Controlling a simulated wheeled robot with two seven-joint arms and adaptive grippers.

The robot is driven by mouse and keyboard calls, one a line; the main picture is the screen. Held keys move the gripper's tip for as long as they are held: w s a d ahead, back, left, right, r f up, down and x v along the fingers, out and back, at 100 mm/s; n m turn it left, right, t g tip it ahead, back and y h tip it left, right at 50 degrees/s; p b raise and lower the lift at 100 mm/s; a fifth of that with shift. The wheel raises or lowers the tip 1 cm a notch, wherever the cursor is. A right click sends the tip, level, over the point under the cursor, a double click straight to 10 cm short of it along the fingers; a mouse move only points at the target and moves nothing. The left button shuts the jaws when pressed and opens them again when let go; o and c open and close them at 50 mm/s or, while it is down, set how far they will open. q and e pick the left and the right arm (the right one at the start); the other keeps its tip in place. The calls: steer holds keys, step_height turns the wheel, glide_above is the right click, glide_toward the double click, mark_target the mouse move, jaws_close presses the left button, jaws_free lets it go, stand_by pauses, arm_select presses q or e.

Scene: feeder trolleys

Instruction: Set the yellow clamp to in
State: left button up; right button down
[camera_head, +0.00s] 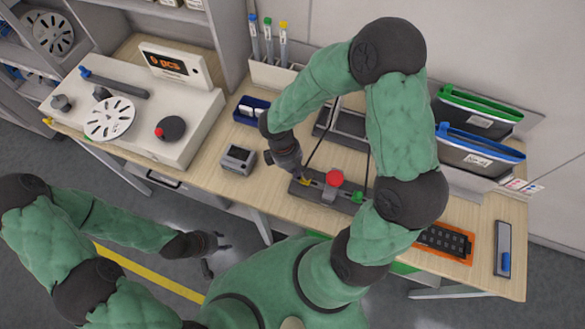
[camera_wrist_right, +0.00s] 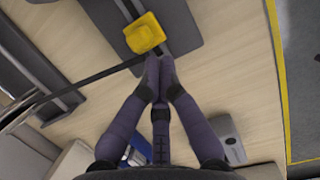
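The yellow clamp (camera_head: 305,182) sits at the left end of a dark fixture (camera_head: 325,196) on the bench. In the right wrist view the yellow clamp (camera_wrist_right: 145,33) is a block on a grey rail, just beyond my fingertips. My right gripper (camera_head: 301,177) is right at the clamp. In the wrist view its fingers (camera_wrist_right: 160,62) are together, with their tips next to the block's near edge and nothing between them. Whether they touch it, I cannot tell. My left gripper (camera_head: 218,258) hangs off the bench's front, fingers apart and empty.
A red knob (camera_head: 335,178) and a green clamp (camera_head: 358,196) are on the same fixture. A small grey device (camera_head: 238,159) stands left of it. A black cable crosses near the fixture.

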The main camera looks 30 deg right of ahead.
mark_target(314, 184)
steer(key=shift+d, duration=0.1)
steer(key=s+d, duration=0.1)
steer(key=s, duration=0.1)
steer(key=s+d+b, duration=0.1)
steer(key=s+d, duration=0.1)
steer(key=shift+d, duration=0.15)
stand_by(0.4)
